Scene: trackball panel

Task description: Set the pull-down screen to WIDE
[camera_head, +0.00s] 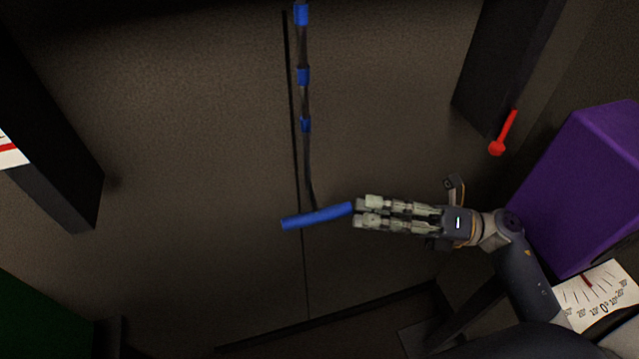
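A blue bar handle (316,216) hangs at the lower end of a dark strap with several blue bands (305,125), in front of a dark panel with a vertical seam. The bar tilts, its right end higher, and the strap bends right near its bottom. No WIDE label is readable. My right gripper (359,212) points left, its fingertips at the bar's right end. Its fingers look close together, with a narrow dark gap. I cannot tell whether they touch or hold the bar. My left gripper is not in view.
A purple box (600,190) and a white dial plate (598,291) stand at the right. A red lever (504,132) sits at upper right. A dark block (50,150) with a white-and-red face is at left, a green surface (40,325) below it. The panel left of the bar is clear.

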